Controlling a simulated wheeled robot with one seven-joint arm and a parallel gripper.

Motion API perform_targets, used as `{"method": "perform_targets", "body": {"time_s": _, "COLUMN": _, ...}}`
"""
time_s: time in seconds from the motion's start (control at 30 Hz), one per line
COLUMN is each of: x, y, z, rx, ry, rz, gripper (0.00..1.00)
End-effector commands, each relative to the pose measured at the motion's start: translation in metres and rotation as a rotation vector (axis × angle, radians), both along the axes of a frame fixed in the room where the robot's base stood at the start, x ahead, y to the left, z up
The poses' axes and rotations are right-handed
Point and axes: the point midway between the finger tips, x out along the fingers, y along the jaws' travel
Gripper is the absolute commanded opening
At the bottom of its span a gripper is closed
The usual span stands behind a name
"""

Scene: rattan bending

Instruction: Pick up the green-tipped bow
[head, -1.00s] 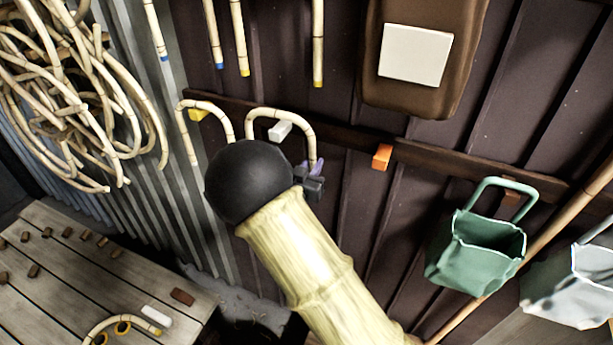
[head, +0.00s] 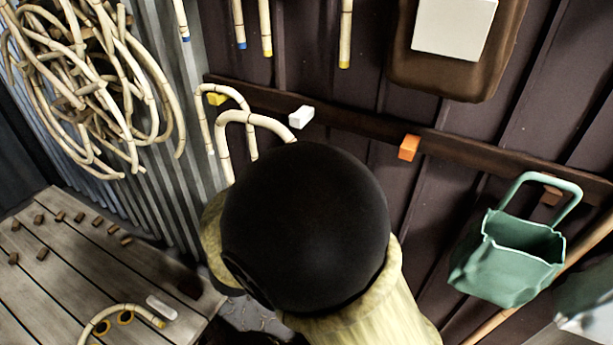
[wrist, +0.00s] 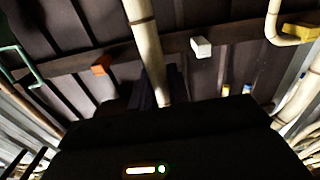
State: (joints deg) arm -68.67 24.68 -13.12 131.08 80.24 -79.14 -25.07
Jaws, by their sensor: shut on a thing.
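A pale rattan bow (head: 252,117) with dark node bands is in front of the wall rail, clear of the white peg (head: 301,116). Its lower ends are hidden behind my arm in the head view, so no green tip shows. In the wrist view one leg of this bow (wrist: 146,42) runs down between the dark fingers of my gripper (wrist: 158,88). My gripper is shut on that leg. In the head view my gripper is hidden behind my arm's black joint.
Another bow (head: 203,125) hangs on the yellow peg (head: 216,98). An orange peg (head: 409,147) and a green bag (head: 508,262) are to the right. A wooden table (head: 40,280) at lower left holds blocks and a curved piece. Coiled rattan (head: 85,80) hangs upper left.

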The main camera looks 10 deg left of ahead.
Motion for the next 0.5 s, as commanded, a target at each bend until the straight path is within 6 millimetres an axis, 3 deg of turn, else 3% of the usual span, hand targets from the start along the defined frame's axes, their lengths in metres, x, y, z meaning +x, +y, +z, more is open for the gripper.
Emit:
{"method": "perform_targets", "body": {"time_s": 0.2, "x": -0.018, "y": 0.007, "z": 0.0, "rx": 0.001, "ry": -0.001, "rz": 0.0, "gripper": 0.0}}
{"method": "perform_targets", "body": {"time_s": 0.5, "x": -0.018, "y": 0.007, "z": 0.001, "rx": 0.001, "ry": -0.001, "rz": 0.0, "gripper": 0.0}}
